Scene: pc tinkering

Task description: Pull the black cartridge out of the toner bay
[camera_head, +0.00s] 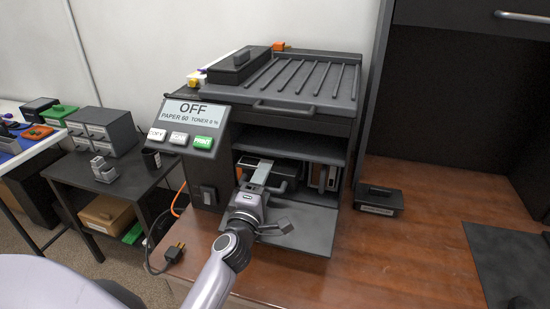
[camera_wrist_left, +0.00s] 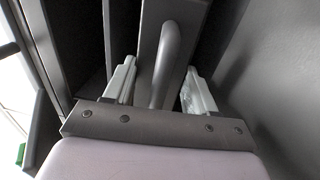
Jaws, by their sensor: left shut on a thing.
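The printer's toner bay (camera_head: 331,176) is open at the front, with its grey door (camera_head: 310,228) folded down. The black cartridge (camera_head: 290,169) sits inside the bay, partly hidden by my left gripper (camera_head: 262,172), which reaches in from the front. In the left wrist view, the light fingers of my left gripper (camera_wrist_left: 161,68) stand on both sides of the cartridge's curved handle (camera_wrist_left: 170,50), shut on the cartridge (camera_wrist_left: 150,22). How deep it sits is hard to tell. My right gripper is not in view.
A dark labelled cartridge (camera_head: 379,201) lies on the wooden table (camera_head: 385,260) right of the printer. Another dark block (camera_head: 238,66) lies on the printer's top. The control panel (camera_head: 192,118) reads OFF. An unplugged plug (camera_head: 174,253) lies at the table's left. The table's front middle is clear.

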